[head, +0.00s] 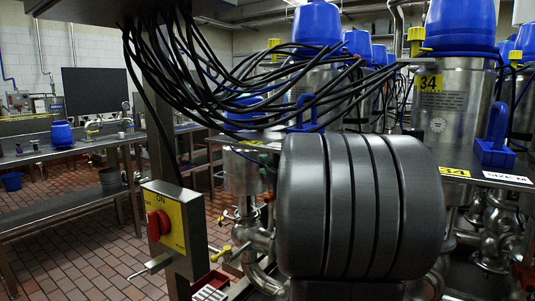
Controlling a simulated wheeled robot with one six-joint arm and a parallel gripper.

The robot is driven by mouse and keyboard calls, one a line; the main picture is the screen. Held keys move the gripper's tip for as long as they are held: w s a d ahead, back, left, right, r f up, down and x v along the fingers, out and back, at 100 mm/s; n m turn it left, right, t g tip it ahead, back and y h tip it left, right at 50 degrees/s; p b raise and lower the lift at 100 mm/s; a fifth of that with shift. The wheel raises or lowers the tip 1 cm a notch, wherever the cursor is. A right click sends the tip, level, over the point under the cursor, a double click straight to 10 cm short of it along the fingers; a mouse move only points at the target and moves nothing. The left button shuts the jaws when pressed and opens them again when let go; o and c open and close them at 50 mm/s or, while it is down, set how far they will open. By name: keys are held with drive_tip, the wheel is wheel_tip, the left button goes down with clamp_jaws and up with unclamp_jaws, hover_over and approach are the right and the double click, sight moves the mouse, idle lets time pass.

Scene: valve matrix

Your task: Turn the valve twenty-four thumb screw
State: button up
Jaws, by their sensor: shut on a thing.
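A steel valve body (455,105) with a blue cap (460,22) stands at the upper right, and its yellow label (430,83) reads 34. I cannot make out any label reading 24, nor pick out its thumb screw. A large grey ribbed part of my arm fills the middle and hides much of the valves behind it. My gripper is not in view; whatever it holds is hidden.
Black cables (215,85) hang thickly across the upper middle. A yellow switch box (170,228) with a red knob is on a post at lower left. Steel pipes (250,240) run low beside my arm. A workbench (75,150) stands left, over open tiled floor.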

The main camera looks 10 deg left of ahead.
drive_tip(key=shift+f, duration=0.1)
idle(0.4)
drive_tip(key=o, duration=1)
drive_tip(key=p+v, duration=0.1)
drive_tip(key=v, duration=0.3)
drive_tip(key=p+v, duration=0.1)
drive_tip(key=v, duration=0.4)
drive_tip(key=p+v, duration=0.1)
drive_tip(key=v, duration=0.3)
drive_tip(key=shift+s+d+r, duration=0.25)
drive_tip(key=shift+d+r, duration=0.05)
drive_tip(key=shift+d, duration=0.05)
